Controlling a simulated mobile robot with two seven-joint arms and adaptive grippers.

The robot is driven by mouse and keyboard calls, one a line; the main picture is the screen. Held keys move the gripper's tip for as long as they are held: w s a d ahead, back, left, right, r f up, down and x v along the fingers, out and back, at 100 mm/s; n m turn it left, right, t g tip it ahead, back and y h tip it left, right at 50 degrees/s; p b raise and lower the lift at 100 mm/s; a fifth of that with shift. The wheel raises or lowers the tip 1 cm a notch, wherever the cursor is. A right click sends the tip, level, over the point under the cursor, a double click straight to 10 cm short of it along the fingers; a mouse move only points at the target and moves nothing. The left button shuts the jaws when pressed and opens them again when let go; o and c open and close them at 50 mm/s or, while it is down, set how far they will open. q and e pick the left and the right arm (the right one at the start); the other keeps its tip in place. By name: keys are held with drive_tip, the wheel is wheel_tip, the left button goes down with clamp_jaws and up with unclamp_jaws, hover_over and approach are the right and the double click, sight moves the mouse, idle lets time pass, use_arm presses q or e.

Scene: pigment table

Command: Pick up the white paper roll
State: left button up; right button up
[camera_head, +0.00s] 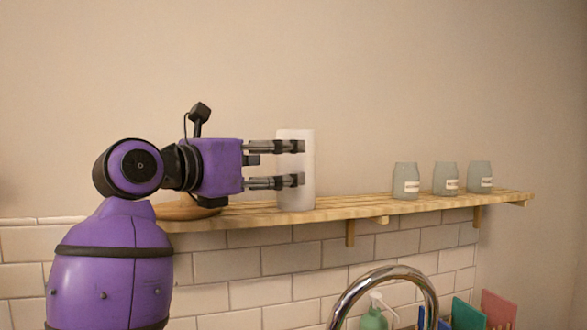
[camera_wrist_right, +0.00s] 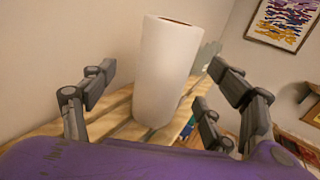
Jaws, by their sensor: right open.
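The white paper roll (camera_head: 295,194) stands upright on the wooden wall shelf (camera_head: 350,207), toward its left part. My right gripper (camera_head: 298,163) reaches in from the left at the roll's height, and its fingertips overlap the roll in the head view. In the right wrist view the roll (camera_wrist_right: 164,75) stands between the spread fingers of my right gripper (camera_wrist_right: 165,88), with gaps on both sides. The right gripper is open and holds nothing. My left gripper is not in view.
Several grey labelled jars (camera_head: 445,179) stand on the right half of the shelf. A round wooden board (camera_head: 188,212) lies at the shelf's left end, below my gripper. A curved metal tap (camera_head: 385,272) and a green bottle (camera_head: 374,319) are below. The shelf between roll and jars is clear.

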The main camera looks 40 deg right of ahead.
sight(297, 158)
drive_tip(key=d+p, duration=0.1)
drive_tip(key=d, duration=0.5)
drive_tip(key=shift+s+d+r, duration=0.1)
drive_tip(key=shift+d+r, duration=0.05)
drive_tip(key=shift+d, duration=0.2)
drive_tip(key=shift+a, duration=0.1)
drive_tip(key=c, duration=1.3)
